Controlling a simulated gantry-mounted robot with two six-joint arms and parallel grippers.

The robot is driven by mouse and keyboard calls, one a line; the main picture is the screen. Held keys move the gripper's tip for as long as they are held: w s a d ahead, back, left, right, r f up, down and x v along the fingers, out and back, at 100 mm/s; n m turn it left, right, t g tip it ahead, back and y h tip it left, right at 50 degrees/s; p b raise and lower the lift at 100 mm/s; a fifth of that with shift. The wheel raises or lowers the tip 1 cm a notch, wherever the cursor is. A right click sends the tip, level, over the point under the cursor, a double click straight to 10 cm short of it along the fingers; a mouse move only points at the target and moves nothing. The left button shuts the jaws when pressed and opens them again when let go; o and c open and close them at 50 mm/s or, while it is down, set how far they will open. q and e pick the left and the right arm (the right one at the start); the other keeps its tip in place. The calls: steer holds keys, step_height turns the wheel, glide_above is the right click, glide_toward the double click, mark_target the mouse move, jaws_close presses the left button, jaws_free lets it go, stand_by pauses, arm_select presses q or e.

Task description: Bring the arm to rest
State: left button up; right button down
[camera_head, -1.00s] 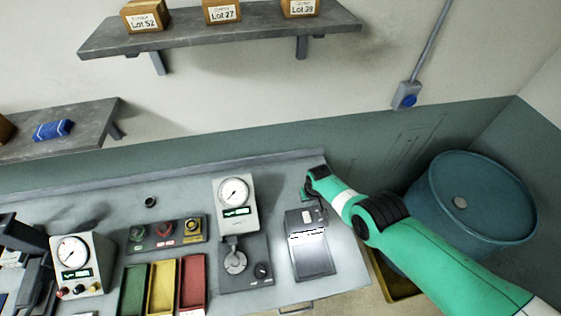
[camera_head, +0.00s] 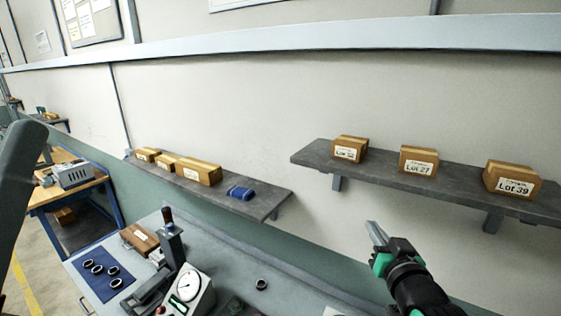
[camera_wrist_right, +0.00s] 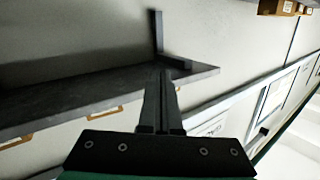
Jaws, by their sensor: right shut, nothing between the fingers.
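My right gripper (camera_head: 374,230) is raised in front of the wall, below the right shelf, with its fingers pointing up and to the left. Its fingers are together and hold nothing. In the right wrist view the shut fingers (camera_wrist_right: 160,98) stand in the middle, with a grey shelf (camera_wrist_right: 100,95) beyond them. The right arm comes in from the bottom right in the head view. My left gripper is not in view.
The right shelf (camera_head: 450,186) carries several labelled boxes. The left shelf (camera_head: 265,204) holds boxes and a blue bundle (camera_head: 240,193). The workbench (camera_head: 235,262) below holds a gauge (camera_head: 188,285), a lever press (camera_head: 172,240) and several rings on a blue mat (camera_head: 88,281).

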steer(key=s+a+r+t+y, duration=0.1)
steer(key=s+r+t, duration=0.1)
steer(key=s+r, duration=0.35)
steer(key=s+a+r+t, duration=0.2)
steer(key=r, duration=0.7)
steer(key=s+r+n+t, duration=0.1)
steer(key=s+r+t, duration=0.2)
steer(key=s+r, duration=0.3)
steer(key=s+r+n+t+y, duration=0.1)
steer(key=s+r+t, duration=0.2)
steer(key=s+r, duration=0.4)
steer(key=s, duration=0.5)
steer(key=shift+s+r+n+t, duration=0.15)
steer(key=shift+s+n+t, duration=0.15)
steer(key=shift+t, duration=0.1)
steer(key=shift+a, duration=0.1)
